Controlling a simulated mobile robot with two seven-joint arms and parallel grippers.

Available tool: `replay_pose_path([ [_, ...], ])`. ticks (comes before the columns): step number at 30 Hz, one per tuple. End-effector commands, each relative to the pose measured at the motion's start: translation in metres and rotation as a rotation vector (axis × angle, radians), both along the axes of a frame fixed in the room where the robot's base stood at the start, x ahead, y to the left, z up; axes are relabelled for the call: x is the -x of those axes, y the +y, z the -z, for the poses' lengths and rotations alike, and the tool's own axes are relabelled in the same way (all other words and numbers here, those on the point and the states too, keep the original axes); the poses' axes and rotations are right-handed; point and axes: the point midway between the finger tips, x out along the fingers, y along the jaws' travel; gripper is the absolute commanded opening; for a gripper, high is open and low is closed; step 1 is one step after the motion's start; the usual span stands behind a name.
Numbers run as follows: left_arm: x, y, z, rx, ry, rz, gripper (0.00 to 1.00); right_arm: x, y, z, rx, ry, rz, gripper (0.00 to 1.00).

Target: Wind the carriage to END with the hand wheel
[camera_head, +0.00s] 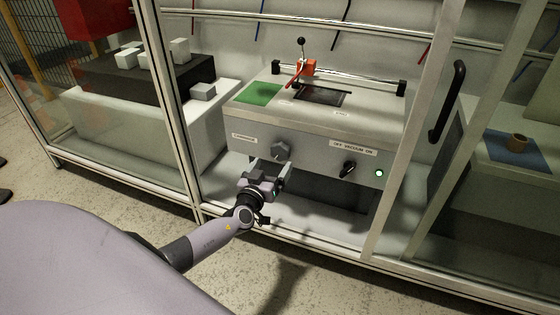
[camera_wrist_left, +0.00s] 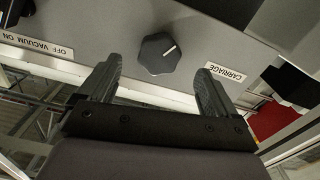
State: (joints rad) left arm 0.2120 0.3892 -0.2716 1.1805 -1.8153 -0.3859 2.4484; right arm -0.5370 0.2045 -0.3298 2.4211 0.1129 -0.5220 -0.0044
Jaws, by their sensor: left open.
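The hand wheel (camera_head: 281,151) is a dark, many-sided knob on the machine's front panel, beside the CARRIAGE label (camera_head: 244,138). It also shows in the left wrist view (camera_wrist_left: 158,54), with a pale pointer line on its face. The carriage (camera_head: 300,72) is a red block with a black ball-topped lever, on a rail above the machine top, between the green patch and the dark slot. My left gripper (camera_head: 270,171) is open and empty just in front of and below the wheel. In the wrist view the wheel lies beyond the two fingers, apart from them. My right gripper is not in view.
The enclosure's frame posts (camera_head: 412,130) stand either side of the opening. The vacuum switch (camera_head: 348,169) and a lit green lamp (camera_head: 379,173) sit right of the wheel. A black door handle (camera_head: 447,102) is further right. White blocks (camera_head: 180,50) are at left.

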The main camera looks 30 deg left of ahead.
Motion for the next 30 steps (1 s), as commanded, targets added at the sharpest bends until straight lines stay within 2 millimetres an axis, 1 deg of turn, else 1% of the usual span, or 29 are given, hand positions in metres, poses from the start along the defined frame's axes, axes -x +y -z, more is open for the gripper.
replay_pose_path([
  [1, -0.008, 0.002, 0.000, 0.002, -0.002, -0.001, 0.92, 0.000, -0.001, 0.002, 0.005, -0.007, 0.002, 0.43],
  [6, -0.029, 0.006, 0.001, 0.000, -0.001, -0.001, 0.92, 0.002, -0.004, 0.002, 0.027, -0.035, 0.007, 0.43],
  [12, -0.046, 0.009, 0.001, 0.002, 0.000, 0.000, 0.92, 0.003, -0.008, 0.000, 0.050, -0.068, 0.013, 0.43],
  [17, -0.051, 0.011, 0.001, 0.001, 0.001, 0.000, 0.92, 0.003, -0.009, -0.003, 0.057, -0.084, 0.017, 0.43],
  [24, -0.052, 0.011, 0.000, 0.002, 0.001, 0.000, 0.92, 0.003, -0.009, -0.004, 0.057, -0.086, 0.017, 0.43],
  [25, -0.052, 0.011, 0.000, 0.001, 0.001, 0.000, 0.85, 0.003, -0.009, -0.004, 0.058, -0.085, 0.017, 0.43],
  [26, -0.051, 0.010, 0.000, 0.001, 0.001, 0.000, 0.75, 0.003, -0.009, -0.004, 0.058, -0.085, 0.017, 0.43],
  [27, -0.051, 0.011, 0.000, 0.001, 0.001, 0.000, 0.62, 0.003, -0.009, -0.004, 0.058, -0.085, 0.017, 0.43],
  [29, -0.051, 0.011, 0.000, 0.001, 0.001, 0.000, 0.43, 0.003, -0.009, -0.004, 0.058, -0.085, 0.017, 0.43],
  [30, -0.051, 0.011, 0.000, 0.001, 0.001, 0.000, 0.35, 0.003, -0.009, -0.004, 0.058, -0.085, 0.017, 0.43],
])
